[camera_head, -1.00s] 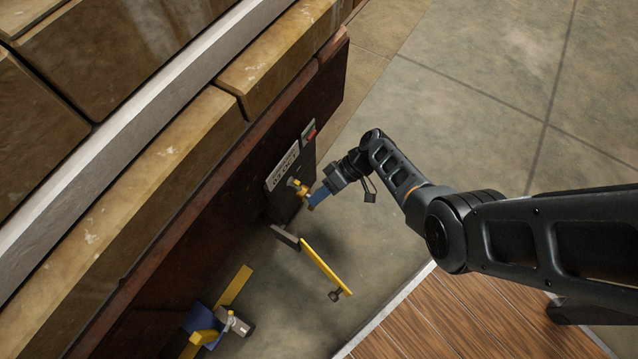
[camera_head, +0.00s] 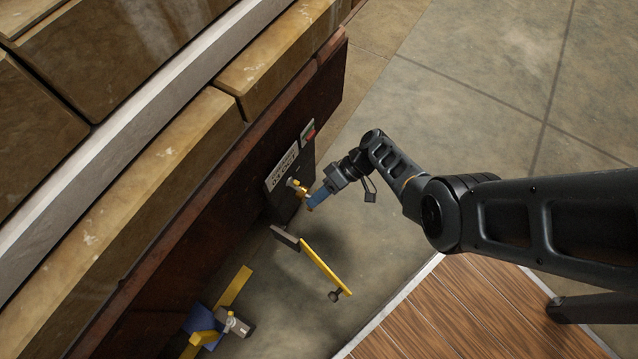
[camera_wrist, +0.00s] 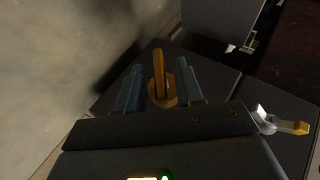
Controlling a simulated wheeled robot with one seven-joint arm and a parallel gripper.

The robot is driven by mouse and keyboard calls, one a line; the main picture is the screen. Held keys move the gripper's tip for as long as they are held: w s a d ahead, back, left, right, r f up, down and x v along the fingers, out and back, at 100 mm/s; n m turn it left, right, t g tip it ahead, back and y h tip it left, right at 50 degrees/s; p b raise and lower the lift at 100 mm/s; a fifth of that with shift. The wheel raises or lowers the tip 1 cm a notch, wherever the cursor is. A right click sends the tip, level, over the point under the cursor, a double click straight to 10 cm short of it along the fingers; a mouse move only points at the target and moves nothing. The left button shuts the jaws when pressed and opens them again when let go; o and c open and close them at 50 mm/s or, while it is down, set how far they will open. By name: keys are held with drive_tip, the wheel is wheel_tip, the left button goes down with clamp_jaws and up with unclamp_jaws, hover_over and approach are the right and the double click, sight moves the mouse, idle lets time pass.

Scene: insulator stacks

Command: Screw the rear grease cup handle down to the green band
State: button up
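A brass-orange handle (camera_wrist: 159,75) on a round base stands between the two blue fingers of my gripper (camera_wrist: 158,88) in the wrist view. A gap shows on each side of it, so the fingers are open around the handle and appear not to touch it. In the head view, my gripper (camera_head: 312,206) is beside a small brass fitting (camera_head: 297,186) at a dark panel with a white label plate (camera_head: 282,168). I cannot make out a green band on the handle, and the fingertips are small in the head view.
A yellow bar (camera_head: 322,264) sticks out below the gripper. Further down left are a blue block with yellow bars (camera_head: 236,284) and a small fitting (camera_head: 231,320). A pale fitting with a yellow tip (camera_wrist: 280,122) is right of my gripper. Open concrete floor (camera_head: 480,90) lies right.

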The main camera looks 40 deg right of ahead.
drive_tip(key=shift+p+v, duration=1.3)
drive_tip(key=shift+v, duration=2.65)
